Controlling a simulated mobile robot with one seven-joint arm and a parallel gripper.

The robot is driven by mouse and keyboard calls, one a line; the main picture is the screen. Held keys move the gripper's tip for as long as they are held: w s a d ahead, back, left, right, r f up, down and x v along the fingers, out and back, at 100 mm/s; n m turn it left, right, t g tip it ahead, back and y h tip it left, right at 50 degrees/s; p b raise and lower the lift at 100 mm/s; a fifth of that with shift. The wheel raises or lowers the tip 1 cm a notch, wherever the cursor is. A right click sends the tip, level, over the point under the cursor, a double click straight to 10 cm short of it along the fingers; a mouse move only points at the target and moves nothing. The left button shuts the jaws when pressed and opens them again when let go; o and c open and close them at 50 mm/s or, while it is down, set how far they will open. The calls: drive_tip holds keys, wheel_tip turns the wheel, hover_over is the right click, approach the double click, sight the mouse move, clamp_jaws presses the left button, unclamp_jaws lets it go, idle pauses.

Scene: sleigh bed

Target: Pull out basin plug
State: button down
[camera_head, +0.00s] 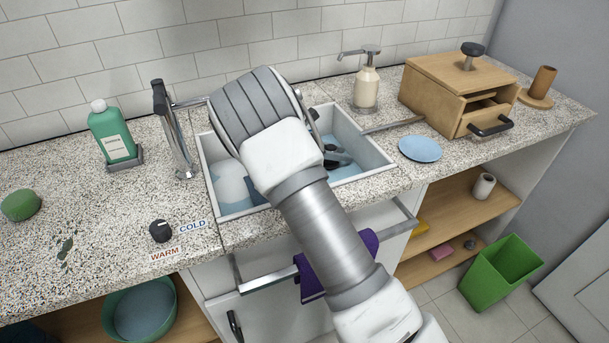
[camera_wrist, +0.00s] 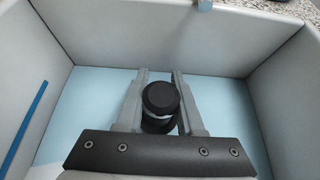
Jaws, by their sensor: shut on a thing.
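The basin (camera_head: 362,142) is a pale rectangular sink set in the speckled counter, with light blue water or floor inside; its walls also show in the wrist view (camera_wrist: 170,40). In the wrist view a black round-topped plug (camera_wrist: 160,97) stands between the two grey fingers of my gripper (camera_wrist: 163,80). The fingers are closed on it from left and right. The plug's lower end is partly hidden, and I cannot tell whether it is seated or raised. In the head view my arm covers much of the basin, and a dark part of my gripper (camera_head: 336,157) shows inside it.
A tap (camera_head: 175,135) stands left of the basin, beside a green bottle (camera_head: 112,135). A soap dispenser (camera_head: 366,88) is behind. A wooden box (camera_head: 440,90) and a blue dish (camera_head: 420,149) are right. A purple cloth (camera_head: 310,277) hangs on the front rail.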

drive_tip(key=shift+r+p, duration=0.9)
drive_tip(key=shift+r, duration=0.3)
